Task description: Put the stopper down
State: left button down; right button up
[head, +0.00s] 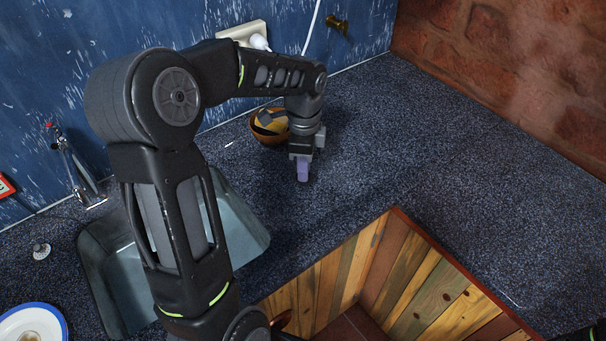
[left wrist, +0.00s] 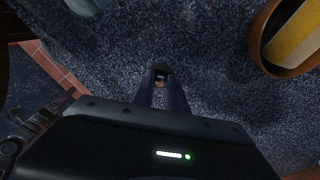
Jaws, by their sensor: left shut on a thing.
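My left gripper (head: 303,176) reaches down over the dark speckled counter, just in front of the wooden bowl. In the left wrist view its two fingers (left wrist: 161,82) are closed on a small dark thing with a paler spot, which I take to be the stopper (left wrist: 160,77). The fingers hide most of it. In the head view the stopper cannot be made out at the fingertips. I cannot tell whether it touches the counter. My right gripper is not in view.
The wooden bowl (head: 257,133) with something yellow in it stands close behind the gripper. A sink (head: 112,290) lies to the left, and an open wood-lined recess (head: 400,290) in front. A blue-rimmed plate (head: 62,318) sits at lower left. The counter to the right (head: 430,150) is clear.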

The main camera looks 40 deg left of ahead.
pick_arm(q)
jog(key=shift+f, duration=1.85)
jog(key=shift+f, duration=0.1)
jog(key=shift+f, duration=0.15)
jog(key=c, duration=1.3)
grip_release()
jog(key=shift+c, duration=0.2)
notch_tip(320, 180, up, 12)
jog(key=shift+r, duration=0.25)
